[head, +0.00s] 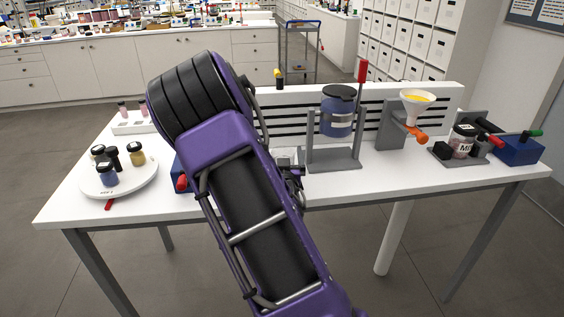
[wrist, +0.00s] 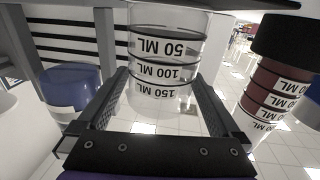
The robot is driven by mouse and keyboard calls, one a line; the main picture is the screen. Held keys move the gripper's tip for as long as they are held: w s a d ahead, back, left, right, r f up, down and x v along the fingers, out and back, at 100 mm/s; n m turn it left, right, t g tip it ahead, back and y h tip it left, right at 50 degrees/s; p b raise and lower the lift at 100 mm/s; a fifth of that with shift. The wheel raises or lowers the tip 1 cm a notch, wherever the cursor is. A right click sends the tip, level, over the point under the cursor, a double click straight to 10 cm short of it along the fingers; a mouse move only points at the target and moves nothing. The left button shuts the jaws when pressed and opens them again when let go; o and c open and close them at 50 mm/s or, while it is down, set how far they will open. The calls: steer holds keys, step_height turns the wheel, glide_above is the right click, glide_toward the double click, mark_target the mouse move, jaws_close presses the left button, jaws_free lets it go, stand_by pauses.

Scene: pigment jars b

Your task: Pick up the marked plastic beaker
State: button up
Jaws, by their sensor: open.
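The marked plastic beaker (wrist: 165,60) is clear and carries black bands and the labels 50, 100 and 150 ML. It shows at the top middle of the wrist view. My gripper (wrist: 161,78) is open, with one finger on each side of the beaker's outline in that view. I cannot tell whether either finger touches it. No contents are clearly visible in the beaker. In the head view my purple and black arm crosses the middle of the white table (head: 340,184) and hides my gripper. I cannot make out the beaker there.
In the wrist view, a dark red container (wrist: 272,85) with a black top and ML labels is at right, and a blue object (wrist: 72,88) at left. In the head view, a round tray (head: 135,185) with small jars is at left; a stand (head: 335,160) and funnel (head: 418,105) are at right.

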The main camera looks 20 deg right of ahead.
steer(key=c, duration=1.1)
steer(key=shift+c, duration=0.2)
